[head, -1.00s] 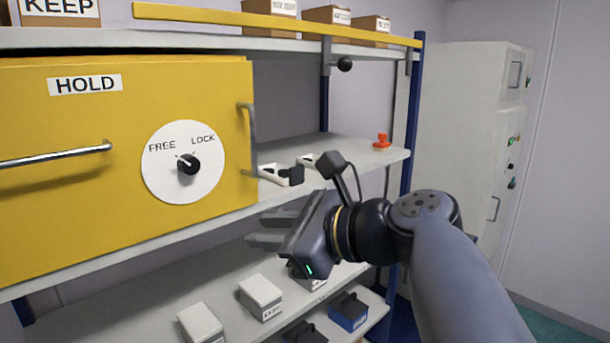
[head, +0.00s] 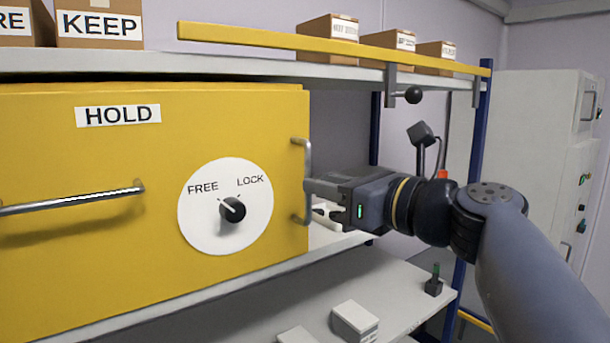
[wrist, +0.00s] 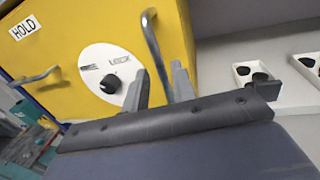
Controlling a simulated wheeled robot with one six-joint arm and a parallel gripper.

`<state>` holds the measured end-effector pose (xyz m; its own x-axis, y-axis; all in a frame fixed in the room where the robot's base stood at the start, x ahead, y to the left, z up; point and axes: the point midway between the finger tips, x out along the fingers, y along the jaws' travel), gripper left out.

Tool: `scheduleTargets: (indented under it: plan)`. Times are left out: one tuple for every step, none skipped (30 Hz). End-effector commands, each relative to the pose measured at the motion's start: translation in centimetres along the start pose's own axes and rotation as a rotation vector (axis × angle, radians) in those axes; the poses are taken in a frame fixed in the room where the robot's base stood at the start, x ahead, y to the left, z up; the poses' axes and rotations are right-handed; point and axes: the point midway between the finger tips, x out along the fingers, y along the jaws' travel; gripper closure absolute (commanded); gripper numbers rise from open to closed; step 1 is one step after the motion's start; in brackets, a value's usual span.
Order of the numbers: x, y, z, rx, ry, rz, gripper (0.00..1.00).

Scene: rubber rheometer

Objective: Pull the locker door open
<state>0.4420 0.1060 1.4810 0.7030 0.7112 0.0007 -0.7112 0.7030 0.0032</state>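The yellow locker (head: 90,165), labelled HOLD, stands on the shelf at left, and its door looks shut. A round white dial (head: 205,235) carries the words FREE and LOCK. The mark on its black knob (head: 232,209) points up-left, toward FREE. An upright grey bar handle (head: 307,160) is at the door's right edge; it also shows in the wrist view (wrist: 152,40). My gripper (head: 312,187) is at this handle. In the wrist view my gripper's fingers (wrist: 162,82) are apart, with the handle's lower part between them. Whether they touch it is unclear.
A horizontal bar handle (head: 75,202) is on the locker's front at left. A yellow rail (head: 330,47) with a black-knobbed clamp (head: 412,95) runs above my gripper. White boxes (head: 354,321) sit on the shelf below. A pale cabinet (head: 530,150) stands at right.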

Motion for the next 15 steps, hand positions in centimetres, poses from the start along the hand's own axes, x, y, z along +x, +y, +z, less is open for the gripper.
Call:
scheduleTargets:
  plan:
    - [0.8,0.1,0.1,0.002,0.001,0.005,0.75]
    - [1.2,0.1,0.1,0.002,0.002,0.005,0.75]
    - [1.7,0.1,0.1,0.001,0.002,0.004,0.75]
    - [2.1,0.1,0.1,0.001,0.001,0.004,0.75]
    - [2.4,0.1,0.1,0.0,0.001,0.003,0.75]
    - [2.9,0.1,0.1,0.0,0.001,0.004,0.75]
    - [3.1,0.0,0.1,0.0,0.001,0.003,0.75]
    - [3.3,0.0,0.1,0.0,0.001,0.001,0.75]
    - [3.6,0.0,0.1,-0.001,0.001,0.001,0.75]
    - [3.8,0.1,0.1,-0.001,0.0,0.002,0.75]
    - [3.9,0.1,0.1,-0.001,0.0,0.001,0.75]
    - [4.0,0.0,0.0,-0.001,0.0,0.0,0.75]
    - [4.0,0.0,0.0,-0.001,0.0,0.0,0.75]
    - [4.1,0.0,0.0,-0.001,0.0,-0.001,0.75]
    - [4.1,0.0,0.0,-0.001,0.0,-0.001,0.75]
